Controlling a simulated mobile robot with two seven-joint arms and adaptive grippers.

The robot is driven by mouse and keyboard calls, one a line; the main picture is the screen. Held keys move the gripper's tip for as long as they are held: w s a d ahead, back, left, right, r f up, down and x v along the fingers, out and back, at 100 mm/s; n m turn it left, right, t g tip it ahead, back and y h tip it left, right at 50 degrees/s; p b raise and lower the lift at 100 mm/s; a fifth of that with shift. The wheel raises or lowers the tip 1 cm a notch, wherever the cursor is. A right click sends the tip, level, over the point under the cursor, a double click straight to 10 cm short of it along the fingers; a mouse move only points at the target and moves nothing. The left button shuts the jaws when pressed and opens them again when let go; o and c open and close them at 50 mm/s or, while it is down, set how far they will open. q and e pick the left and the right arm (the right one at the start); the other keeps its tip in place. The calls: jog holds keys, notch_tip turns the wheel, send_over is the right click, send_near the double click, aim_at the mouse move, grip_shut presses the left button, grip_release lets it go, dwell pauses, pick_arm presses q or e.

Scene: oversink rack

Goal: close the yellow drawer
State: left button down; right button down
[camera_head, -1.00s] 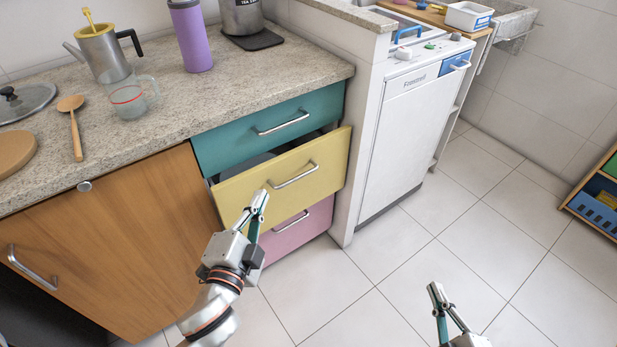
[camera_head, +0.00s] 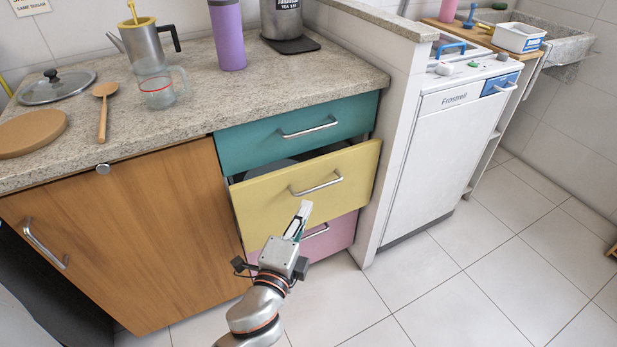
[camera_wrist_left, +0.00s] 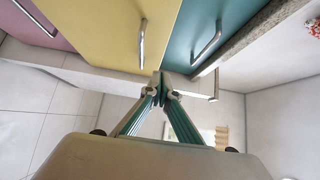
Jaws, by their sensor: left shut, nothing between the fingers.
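The yellow drawer (camera_head: 262,202) stands pulled out between a teal drawer (camera_head: 240,148) above and a pink drawer (camera_head: 338,236) below. Its metal bar handle (camera_head: 316,184) is on the front, and a dark gap shows behind its top edge. My left gripper (camera_head: 304,208) is shut and empty, just in front of the yellow front and below the handle in the head view. In the left wrist view my left gripper (camera_wrist_left: 160,78) has its fingertips together near the yellow drawer (camera_wrist_left: 112,35) and its handle (camera_wrist_left: 142,42). I cannot tell whether it touches. My right gripper is out of view.
A wooden cabinet door (camera_head: 120,240) is to the left of the drawers. A white appliance (camera_head: 440,150) stands beyond a wall end on the right. The granite counter (camera_head: 200,100) above holds a kettle, cup and flask.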

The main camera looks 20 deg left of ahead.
pick_arm(q)
send_near(311, 166)
jog(key=w+d, duration=0.3)
jog(key=w, duration=0.1)
jog(key=shift+w+a+f, duration=0.1)
jog(key=shift+w+a, duration=0.4)
jog(key=shift+a, duration=0.4)
jog(key=shift+w+a+f, duration=0.1)
jog(key=shift+w+a, duration=0.35)
jog(key=shift+a, duration=0.4)
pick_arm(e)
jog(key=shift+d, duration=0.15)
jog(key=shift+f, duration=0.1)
